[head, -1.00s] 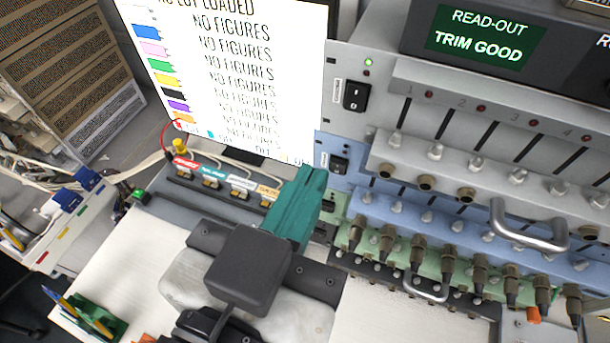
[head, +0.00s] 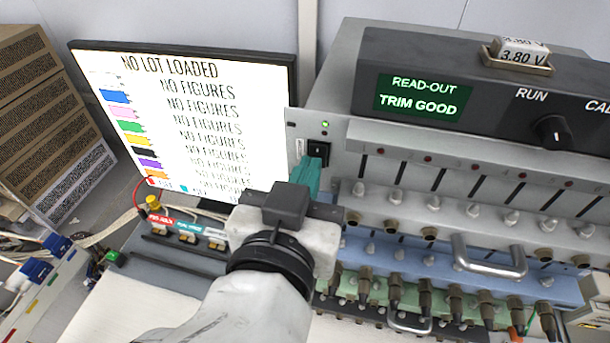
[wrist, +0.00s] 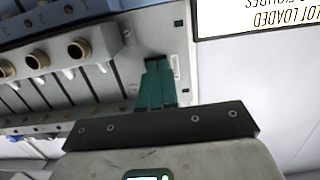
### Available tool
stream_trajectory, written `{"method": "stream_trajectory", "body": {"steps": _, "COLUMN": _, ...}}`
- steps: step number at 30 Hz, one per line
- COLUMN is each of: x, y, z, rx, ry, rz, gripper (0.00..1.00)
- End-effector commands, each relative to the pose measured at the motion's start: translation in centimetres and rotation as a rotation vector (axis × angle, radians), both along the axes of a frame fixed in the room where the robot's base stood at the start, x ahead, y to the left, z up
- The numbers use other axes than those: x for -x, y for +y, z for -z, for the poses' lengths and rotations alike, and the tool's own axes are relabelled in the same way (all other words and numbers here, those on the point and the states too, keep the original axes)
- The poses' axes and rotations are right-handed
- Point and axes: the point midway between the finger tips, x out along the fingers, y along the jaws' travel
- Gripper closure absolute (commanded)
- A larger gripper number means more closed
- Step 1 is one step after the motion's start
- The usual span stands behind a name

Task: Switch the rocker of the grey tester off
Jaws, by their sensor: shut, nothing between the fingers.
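The grey tester (head: 350,135) is the upper panel of the stack, with a black rocker (head: 319,149) at its left end. A small green lamp (head: 325,124) glows above the rocker. My gripper (head: 308,168) is shut and empty, its teal fingertips at the lower part of the rocker. They look to be touching it or very close; I cannot tell which. In the wrist view the teal fingers (wrist: 157,85) point at the grey panel and cover most of the rocker. Which way the rocker is tipped is not clear.
A blue panel (head: 480,275) and a green panel with several plugged connectors (head: 395,289) sit below the grey one. A metal handle (head: 490,262) juts out at the right. A monitor (head: 180,120) stands just left of the tester. A read-out box (head: 460,75) is above.

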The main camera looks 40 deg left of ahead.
Motion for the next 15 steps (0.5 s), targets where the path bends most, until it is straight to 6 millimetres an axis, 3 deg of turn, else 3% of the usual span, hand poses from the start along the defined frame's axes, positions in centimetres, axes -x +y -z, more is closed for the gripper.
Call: {"method": "stream_trajectory", "body": {"steps": 15, "x": -0.9, "y": 0.5, "z": 1.2, "rx": -0.070, "ry": -0.112, "rz": 0.002, "gripper": 1.00}}
